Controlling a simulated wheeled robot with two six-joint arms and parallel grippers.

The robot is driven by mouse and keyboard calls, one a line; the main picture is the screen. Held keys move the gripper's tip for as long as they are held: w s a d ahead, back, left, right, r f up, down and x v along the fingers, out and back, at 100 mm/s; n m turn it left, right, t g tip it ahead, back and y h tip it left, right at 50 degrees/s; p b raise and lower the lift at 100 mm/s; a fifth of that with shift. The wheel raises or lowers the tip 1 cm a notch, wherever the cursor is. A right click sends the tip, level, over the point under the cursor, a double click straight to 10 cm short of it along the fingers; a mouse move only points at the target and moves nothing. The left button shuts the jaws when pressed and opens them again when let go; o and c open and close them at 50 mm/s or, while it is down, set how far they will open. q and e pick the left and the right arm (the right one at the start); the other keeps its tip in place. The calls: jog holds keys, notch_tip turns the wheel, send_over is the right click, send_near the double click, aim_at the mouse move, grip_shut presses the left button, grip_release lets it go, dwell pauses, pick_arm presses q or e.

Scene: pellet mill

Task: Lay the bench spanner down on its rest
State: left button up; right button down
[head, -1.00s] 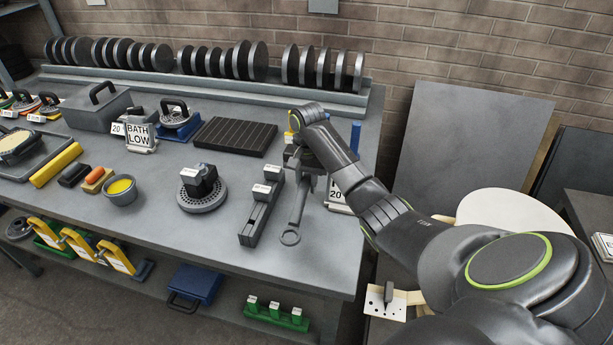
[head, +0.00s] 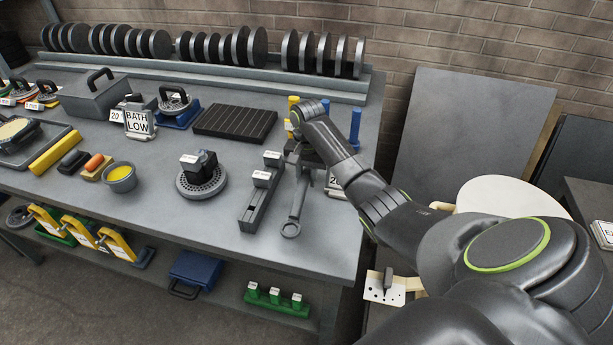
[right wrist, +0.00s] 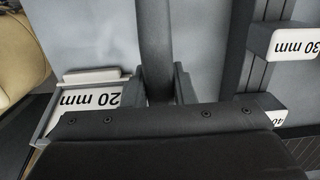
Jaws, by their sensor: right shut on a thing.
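The bench spanner (head: 297,205) is a long grey bar with a ring at its near end, pointing toward the bench's front edge. My right gripper (head: 301,156) is shut on it near its far end. In the right wrist view the spanner's dark shaft (right wrist: 155,45) runs between the two fingers (right wrist: 157,85). Its far end is hidden by my gripper. I cannot tell whether the spanner touches the bench or hangs just above it. No rest for it can be made out with certainty. My left gripper is not in view.
A dark rail (head: 248,212) with blocks labelled 30 mm (right wrist: 283,42) and 40 mm lies close left of the spanner. A 20 mm card (right wrist: 88,98) stands close on the other side. Yellow (head: 293,103) and blue posts (head: 355,125) stand behind. The bench front (head: 215,240) is bare.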

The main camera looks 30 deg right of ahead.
aim_at(307, 197)
jog(key=shift+f, duration=0.75)
dwell(0.3)
jog(key=shift+f, duration=1.15)
jog(key=c, duration=0.6)
grip_release()
jog(key=shift+s, duration=0.1)
jog(key=shift+r, duration=0.1)
